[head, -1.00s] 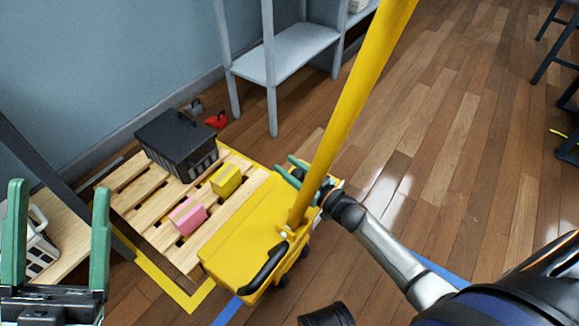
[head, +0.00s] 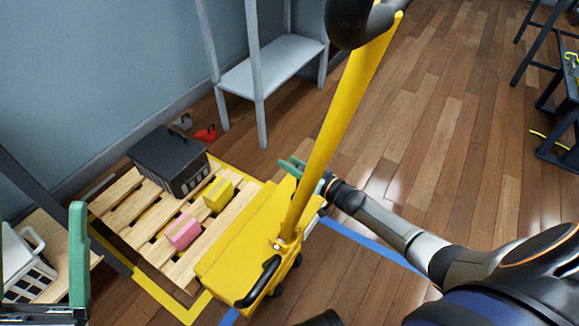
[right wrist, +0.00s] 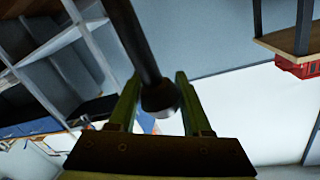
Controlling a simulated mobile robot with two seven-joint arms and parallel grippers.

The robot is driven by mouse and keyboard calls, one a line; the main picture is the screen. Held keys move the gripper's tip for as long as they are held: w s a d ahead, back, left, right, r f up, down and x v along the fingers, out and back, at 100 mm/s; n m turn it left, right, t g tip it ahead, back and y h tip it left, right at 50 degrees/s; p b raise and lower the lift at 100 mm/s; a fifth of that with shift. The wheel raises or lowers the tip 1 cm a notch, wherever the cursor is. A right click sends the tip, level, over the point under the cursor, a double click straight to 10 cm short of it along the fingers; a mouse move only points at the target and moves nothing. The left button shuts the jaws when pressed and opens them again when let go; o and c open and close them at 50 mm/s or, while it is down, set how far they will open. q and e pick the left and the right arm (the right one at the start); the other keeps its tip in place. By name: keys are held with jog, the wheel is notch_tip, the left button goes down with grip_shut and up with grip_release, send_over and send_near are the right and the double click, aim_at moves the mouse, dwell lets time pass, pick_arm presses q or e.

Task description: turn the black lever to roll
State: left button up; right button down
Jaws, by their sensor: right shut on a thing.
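The yellow pallet jack (head: 232,262) stands at the pallet, its yellow handle pole (head: 333,125) rising with a tilt to the upper right. My right gripper (head: 298,170) is beside the lower pole, partly hidden behind it. In the right wrist view, its green fingers close on a dark rod with a rounded end (right wrist: 160,98), which looks like the black lever; the pole hides it in the head view. A black curved piece (head: 258,282) sits on the jack's front, apart from my gripper. My left gripper (head: 40,210) is open and empty at the left edge, partly cut off.
The wooden pallet (head: 130,200) carries a black crate (head: 168,160), a yellow box (head: 218,196) and a pink box (head: 184,232). A grey shelf (head: 272,77) stands by the wall. A white basket (head: 25,265) is at left.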

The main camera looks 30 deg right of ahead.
jog(key=shift+d+f, duration=0.1)
jog(key=c, duration=0.6)
grip_release()
jog(key=shift+s, duration=0.1)
jog(key=shift+s, duration=0.3)
pick_arm(q)
jog(key=shift+m, duration=0.3)
jog(key=r+p, duration=0.4)
jog(key=shift+a+r, duration=0.2)
jog(key=shift+r, duration=0.05)
pick_arm(e)
jog(key=v, duration=1.1)
jog(key=shift+s+d, duration=0.2)
jog(key=shift+s, duration=0.15)
pick_arm(q)
jog(key=shift+s, duration=0.1)
pick_arm(e)
jog(key=shift+s, duration=0.1)
